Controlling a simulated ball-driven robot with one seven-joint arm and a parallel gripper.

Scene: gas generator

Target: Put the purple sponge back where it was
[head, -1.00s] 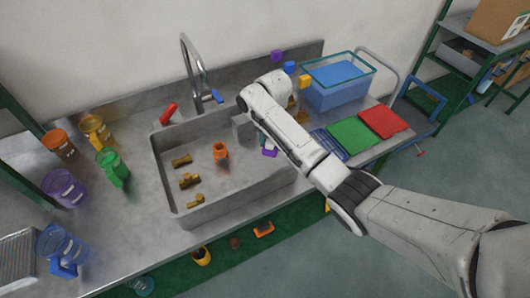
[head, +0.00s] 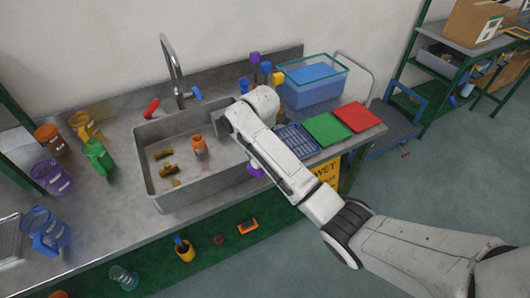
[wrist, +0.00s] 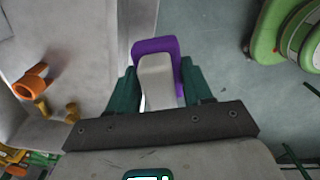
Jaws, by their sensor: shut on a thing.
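The purple sponge (wrist: 157,46) shows in the wrist view between my green fingers, with a pale grey part in front of its purple edge. My gripper (wrist: 158,78) is shut on it. In the head view only a small purple bit of the sponge (head: 256,172) shows below my arm, by the front right of the sink. My arm hides most of the gripper there. In the wrist view the sponge appears against the floor, just past the counter's edge.
The sink (head: 160,196) holds an orange mug (head: 199,144) and several brass fittings (head: 166,168). Blue, green (head: 326,129) and red (head: 356,116) mats lie right of it, before a blue-filled glass tank (head: 312,82). Colourful jugs stand at left. Bottles (head: 184,249) stand below the counter.

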